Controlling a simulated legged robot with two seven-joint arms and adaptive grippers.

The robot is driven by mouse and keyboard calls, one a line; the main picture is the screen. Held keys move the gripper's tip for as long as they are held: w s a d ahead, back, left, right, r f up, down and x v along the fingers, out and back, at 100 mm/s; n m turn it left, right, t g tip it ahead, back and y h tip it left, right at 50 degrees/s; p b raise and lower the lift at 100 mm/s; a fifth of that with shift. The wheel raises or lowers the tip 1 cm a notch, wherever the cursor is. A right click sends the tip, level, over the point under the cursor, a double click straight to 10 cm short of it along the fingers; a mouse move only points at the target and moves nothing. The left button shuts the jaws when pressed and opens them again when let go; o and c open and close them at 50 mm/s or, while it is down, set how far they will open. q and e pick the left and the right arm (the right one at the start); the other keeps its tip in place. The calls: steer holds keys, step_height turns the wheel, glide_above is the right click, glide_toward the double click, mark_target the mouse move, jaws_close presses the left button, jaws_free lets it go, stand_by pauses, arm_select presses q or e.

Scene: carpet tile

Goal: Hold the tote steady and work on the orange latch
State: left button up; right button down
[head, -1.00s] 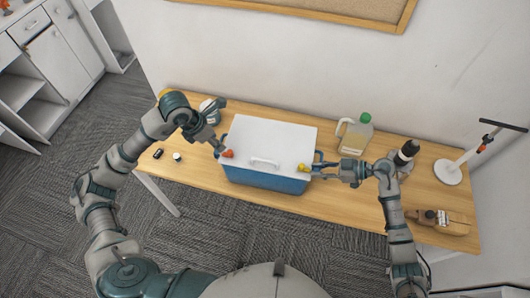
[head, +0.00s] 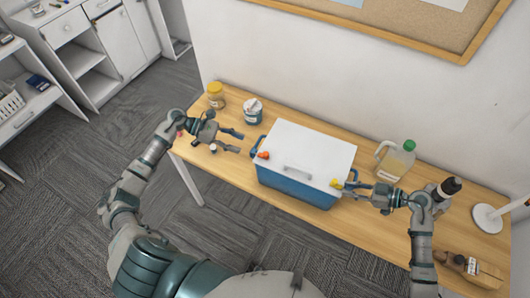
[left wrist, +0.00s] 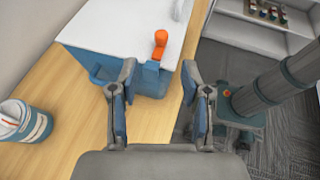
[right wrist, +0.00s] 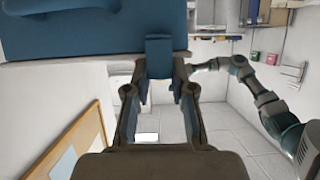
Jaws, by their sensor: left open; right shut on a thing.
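The tote has blue walls (head: 290,185) and a white lid (head: 312,150) and stands on the wooden table. The orange latch (head: 263,155) is at its left end; in the left wrist view the latch (left wrist: 160,45) sits at the lid's edge, above a blue block. A yellow latch (head: 337,184) is at the right end. My left gripper (head: 241,142) is open and empty, a little left of the orange latch and apart from it. My right gripper (head: 352,187) is shut on the tote's right handle, a blue piece between its fingers in the right wrist view (right wrist: 158,55).
A jar (head: 215,95) and a white-and-blue can (head: 253,111) stand behind my left gripper. A green-capped jug (head: 396,160), a dark-topped bottle (head: 447,188), a lamp base (head: 489,218) and a brown tool (head: 462,263) are at the right. The table's front edge is close to the tote.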

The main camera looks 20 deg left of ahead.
mark_target(265, 153)
arm_select(q)
steer(key=x, duration=1.1)
steer(key=shift+d, duration=0.1)
jaws_close()
